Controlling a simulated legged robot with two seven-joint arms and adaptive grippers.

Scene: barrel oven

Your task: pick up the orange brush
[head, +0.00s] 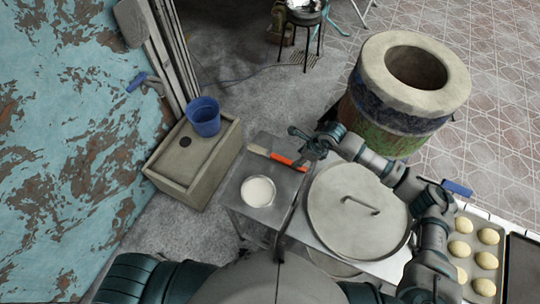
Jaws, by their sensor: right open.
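The orange brush (287,160) lies on the metal table (237,185), near its far edge. Its orange handle points right and its pale, brownish head is at the left. My right gripper (303,139) is open, just beyond and above the handle's right end. It looks close to the handle, but I cannot tell whether it touches. The fingers are small and partly blurred together. My left gripper is out of view.
A white bowl (258,191) sits in front of the brush. A large round lid (357,208) lies to the right under my right arm. A barrel oven (407,90) stands behind. A blue bucket (203,117) rests on a box (196,160) at left.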

